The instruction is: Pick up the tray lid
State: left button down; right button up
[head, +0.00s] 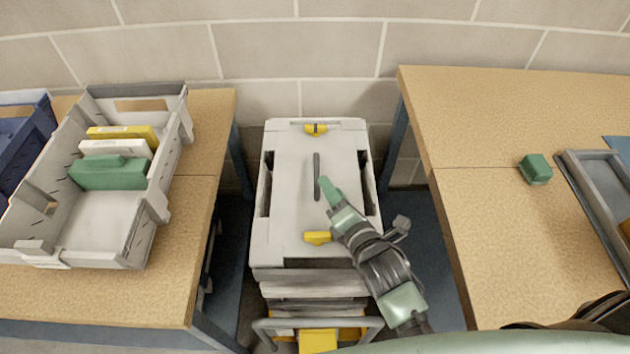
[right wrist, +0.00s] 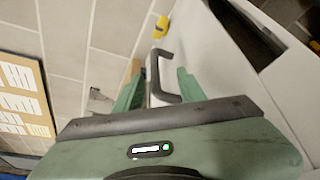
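The tray lid (head: 290,215) is a pale grey-white cover on a stack of trays between two wooden tables. It has a dark bar handle (head: 317,177) in its middle and a yellow latch at each end. My right gripper (head: 331,187) is over the lid, just beside the handle in the head view. In the right wrist view, the fingers of my right gripper (right wrist: 160,88) are apart, with the handle (right wrist: 160,75) between them and gaps showing on both sides. The lid rests flat on the stack. My left gripper does not show.
On the left table, a grey crate (head: 168,160) holds yellow, white and green boxes, with a blue crate (head: 38,128) beside it. The right table (head: 490,235) carries a small green block (head: 536,169) and a grey tray (head: 588,190). A block wall (head: 300,60) stands close behind the stack.

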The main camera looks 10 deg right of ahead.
jog(key=x, duration=0.7)
jog(key=shift+w+a+r+p, duration=0.1)
jog(key=shift+a+r+p, duration=0.1)
jog(key=shift+r+p, duration=0.2)
jog(key=shift+c, duration=0.3)
grip_shut()
dwell(0.6)
